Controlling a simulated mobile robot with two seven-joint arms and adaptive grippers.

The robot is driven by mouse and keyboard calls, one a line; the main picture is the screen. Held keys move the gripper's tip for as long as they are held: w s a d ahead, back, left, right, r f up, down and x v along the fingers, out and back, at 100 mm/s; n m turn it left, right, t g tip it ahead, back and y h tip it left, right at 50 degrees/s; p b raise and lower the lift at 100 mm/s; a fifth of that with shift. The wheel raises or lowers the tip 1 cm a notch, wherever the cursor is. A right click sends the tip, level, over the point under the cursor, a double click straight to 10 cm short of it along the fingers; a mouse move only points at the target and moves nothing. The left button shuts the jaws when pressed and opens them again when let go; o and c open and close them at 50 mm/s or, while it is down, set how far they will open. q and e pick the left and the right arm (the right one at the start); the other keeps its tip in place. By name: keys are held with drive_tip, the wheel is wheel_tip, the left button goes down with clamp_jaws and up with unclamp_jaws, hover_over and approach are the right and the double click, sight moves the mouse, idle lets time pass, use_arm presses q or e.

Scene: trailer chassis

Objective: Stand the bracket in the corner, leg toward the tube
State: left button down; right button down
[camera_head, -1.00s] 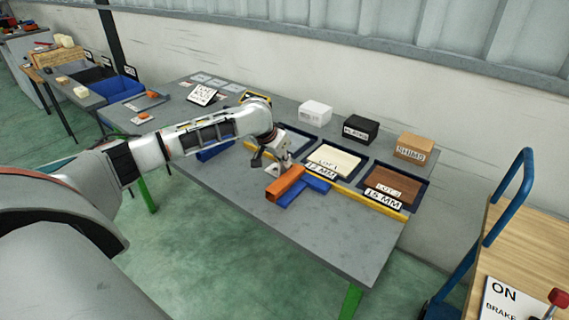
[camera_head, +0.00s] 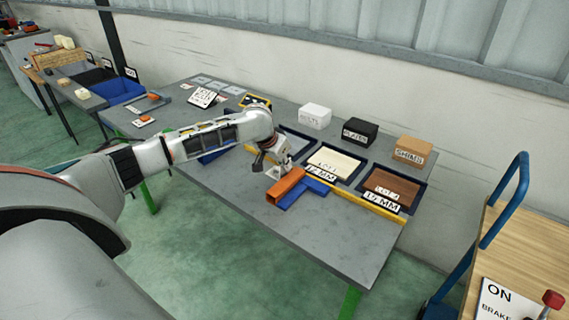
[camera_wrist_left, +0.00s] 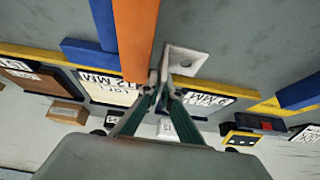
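The bracket (camera_wrist_left: 186,60) is a pale grey angle piece with a hole in its flat plate. In the left wrist view it is beside the orange tube (camera_wrist_left: 136,35), at the corner with the yellow rail (camera_wrist_left: 243,97); I cannot tell whether it touches either. My left gripper (camera_wrist_left: 166,86) has its fingertips together on the bracket's upright part, with the holed plate beyond them. My right gripper is out of view.
A blue bar (camera_head: 312,189) lies by the orange tube. Behind the yellow rail are trays, including a cream-filled one (camera_head: 335,163) and a brown one (camera_head: 391,188). White, black and brown boxes stand at the back. The grey table (camera_head: 335,237) is clear in front.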

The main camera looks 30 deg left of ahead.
use_arm(q)
drive_tip(key=c, duration=2.6)
unclamp_jaws()
drive_tip(key=shift+o, duration=0.2)
drive_tip(key=shift+b, duration=0.35)
drive_tip(key=shift+s+f+b, duration=0.1)
drive_tip(key=shift+f+b, duration=0.05)
drive_tip(key=shift+b, duration=0.65)
drive_tip(key=p+v, duration=0.3)
drive_tip(key=v, duration=0.9)
drive_tip(key=shift+r, duration=0.3)
